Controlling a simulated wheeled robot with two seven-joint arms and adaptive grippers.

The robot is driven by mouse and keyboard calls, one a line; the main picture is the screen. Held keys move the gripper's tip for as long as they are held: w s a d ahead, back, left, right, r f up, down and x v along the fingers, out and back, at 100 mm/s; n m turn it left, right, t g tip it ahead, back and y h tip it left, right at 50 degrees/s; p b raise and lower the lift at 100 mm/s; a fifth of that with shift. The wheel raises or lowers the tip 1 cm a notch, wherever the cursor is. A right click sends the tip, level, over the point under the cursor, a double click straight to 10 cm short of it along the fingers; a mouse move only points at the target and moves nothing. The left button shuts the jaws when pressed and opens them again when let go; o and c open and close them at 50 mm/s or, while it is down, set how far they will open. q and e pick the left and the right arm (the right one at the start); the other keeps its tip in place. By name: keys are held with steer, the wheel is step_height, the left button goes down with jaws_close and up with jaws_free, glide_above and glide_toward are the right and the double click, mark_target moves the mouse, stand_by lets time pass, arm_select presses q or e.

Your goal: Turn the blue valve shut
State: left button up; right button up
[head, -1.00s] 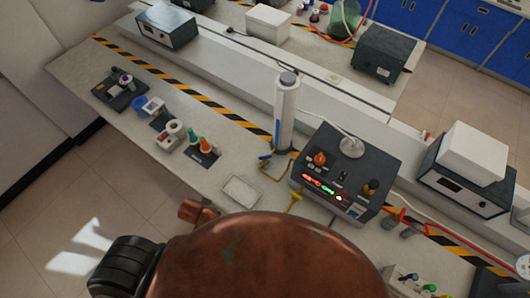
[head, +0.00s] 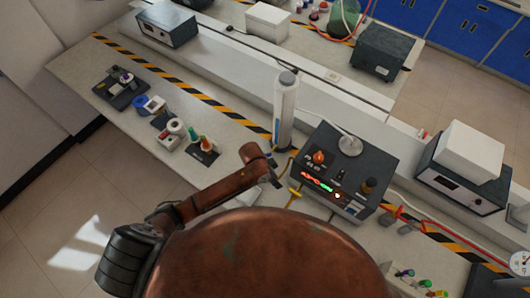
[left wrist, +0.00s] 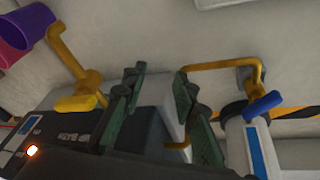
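The blue valve's handle (left wrist: 262,104) is a blue lever on a yellow pipe (left wrist: 222,65), to the right of my fingers in the left wrist view. In the head view it is mostly hidden near the foot of the white cylinder (head: 284,115). My left gripper (left wrist: 158,82) is open, with a clear gap between its dark green fingers; the lever is outside that gap and looks apart from it. In the head view the left gripper (head: 273,174) is just in front of the cylinder's base. My right gripper is not in view.
A yellow-handled valve (left wrist: 76,103) stands left of my fingers in the left wrist view. A dark instrument box (head: 345,165) with lit buttons stands right of the cylinder. Small bottles (head: 200,143) stand on the bench to the left. A red hose (head: 425,228) runs at right.

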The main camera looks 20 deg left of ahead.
arm_select(q)
steer(key=w+a+r+y, duration=0.1)
steer(key=w+a+r, duration=0.1)
steer(key=w, duration=0.2)
steer(key=w+a+r+m+g+y, duration=0.1)
steer(key=w+a+r, duration=0.1)
steer(key=w+a, duration=0.1)
steer(key=w+a+r+m+y, duration=0.1)
steer(key=w+a+r, duration=0.1)
steer(key=w, duration=0.3)
steer(key=shift+w+a+r+g+y+p, duration=0.2)
steer(key=shift+w+a+g+y+p, duration=0.15)
steer(key=shift+a, duration=0.2)
step_height(320, 180, down, 6)
steer(key=shift+s+r+p, duration=0.1)
steer(key=shift+p, duration=0.25)
steer(key=shift+f, duration=0.85)
steer(key=shift+c, duration=0.3)
steer(key=c, duration=0.6)
jaws_close()
